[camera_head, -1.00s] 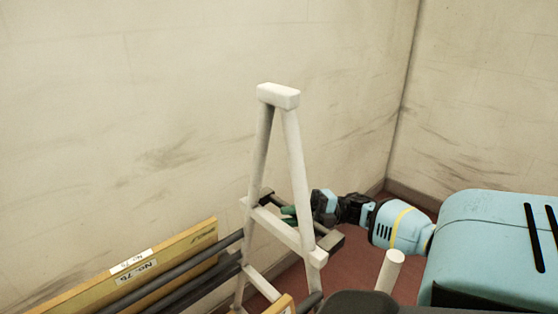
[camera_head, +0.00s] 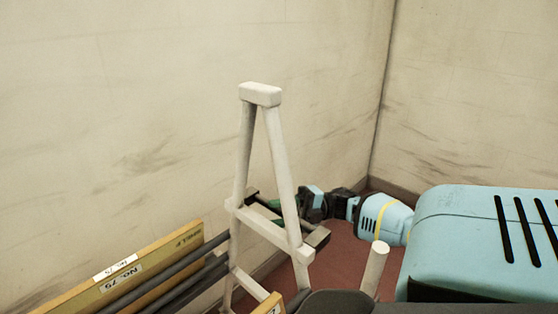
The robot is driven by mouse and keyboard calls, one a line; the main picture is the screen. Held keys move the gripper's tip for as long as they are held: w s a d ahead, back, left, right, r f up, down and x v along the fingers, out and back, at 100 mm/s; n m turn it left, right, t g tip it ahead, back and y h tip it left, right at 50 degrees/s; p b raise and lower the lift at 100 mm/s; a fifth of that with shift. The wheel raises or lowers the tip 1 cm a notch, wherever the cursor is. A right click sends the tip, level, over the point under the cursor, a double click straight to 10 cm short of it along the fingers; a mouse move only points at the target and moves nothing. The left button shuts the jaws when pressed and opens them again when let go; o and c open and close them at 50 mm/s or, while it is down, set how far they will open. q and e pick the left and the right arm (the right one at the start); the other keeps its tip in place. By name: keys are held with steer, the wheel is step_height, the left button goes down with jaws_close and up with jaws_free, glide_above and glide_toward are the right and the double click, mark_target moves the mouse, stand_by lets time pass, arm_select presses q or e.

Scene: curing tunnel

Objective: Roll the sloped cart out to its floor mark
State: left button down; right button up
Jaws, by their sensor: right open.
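The sloped cart shows as a white A-shaped end frame (camera_head: 243,158) in the middle of the camera_head view, with a cap on top and crossbars lower down. Yellow boards (camera_head: 150,262) with number labels lean along its left side, above dark rails. My right gripper (camera_head: 284,214) is open at the upper crossbar, partly hidden behind the frame. Its two dark finger ends show on either side of the frame's legs. I cannot tell whether it touches the bar. My left gripper is out of view. The cart's wheels and the floor mark do not show.
A scuffed pale wall (camera_head: 110,110) stands close behind the cart and meets another wall at a corner right of it. Red floor (camera_head: 338,262) shows between the cart and my blue arm. A short white post (camera_head: 375,268) rises at the lower right.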

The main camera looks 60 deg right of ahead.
steer(key=b+v, duration=0.1)
steer(key=v, duration=0.6)
steer(key=shift+s+d, duration=0.25)
steer(key=shift+d, duration=0.05)
steer(key=shift+f, duration=0.1)
stand_by(0.3)
